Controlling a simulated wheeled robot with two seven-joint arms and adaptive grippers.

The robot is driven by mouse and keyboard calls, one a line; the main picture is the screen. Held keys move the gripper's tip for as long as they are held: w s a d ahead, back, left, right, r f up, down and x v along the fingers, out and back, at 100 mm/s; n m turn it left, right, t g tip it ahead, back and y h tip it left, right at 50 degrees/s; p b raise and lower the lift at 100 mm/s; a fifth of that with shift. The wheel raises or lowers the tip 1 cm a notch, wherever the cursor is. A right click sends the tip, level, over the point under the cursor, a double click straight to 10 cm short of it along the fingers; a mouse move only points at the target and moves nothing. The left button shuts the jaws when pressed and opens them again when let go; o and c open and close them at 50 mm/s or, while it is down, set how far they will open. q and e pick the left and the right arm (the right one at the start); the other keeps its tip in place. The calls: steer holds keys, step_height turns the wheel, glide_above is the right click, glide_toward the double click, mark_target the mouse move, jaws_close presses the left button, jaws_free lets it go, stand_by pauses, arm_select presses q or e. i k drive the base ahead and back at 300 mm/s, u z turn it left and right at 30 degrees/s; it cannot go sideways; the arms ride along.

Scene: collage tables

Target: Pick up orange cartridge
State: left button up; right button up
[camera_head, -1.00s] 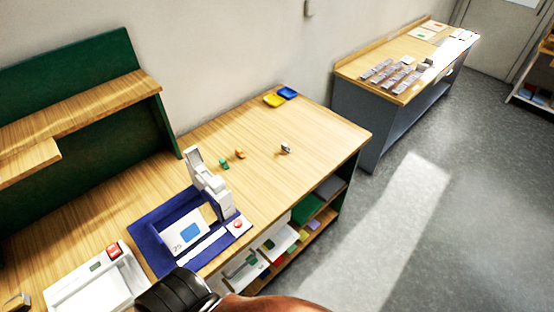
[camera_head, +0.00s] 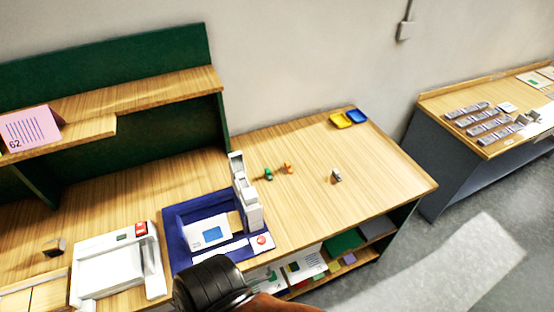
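A small orange cartridge (camera_head: 287,168) stands on the wooden tabletop, right of the middle of the head view. A small green piece (camera_head: 268,174) is just left of it, and a small grey piece (camera_head: 336,176) stands farther to the right. All are too small to make out in detail. Neither gripper shows clearly. A black ribbed part and an orange-brown part of my own arm come in at the bottom edge, well apart from the orange cartridge.
A blue tray (camera_head: 173,238) with a white upright device (camera_head: 245,195) stands left of the cartridge. Yellow (camera_head: 341,120) and blue (camera_head: 357,117) dishes sit at the back edge. A white machine (camera_head: 118,268) is at lower left. Bare tabletop (camera_head: 345,215) surrounds the small pieces.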

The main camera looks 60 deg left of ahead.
mark_target(287, 165)
steer(key=u, duration=0.95)
steer(key=i, duration=1)
steer(key=u, duration=1.2)
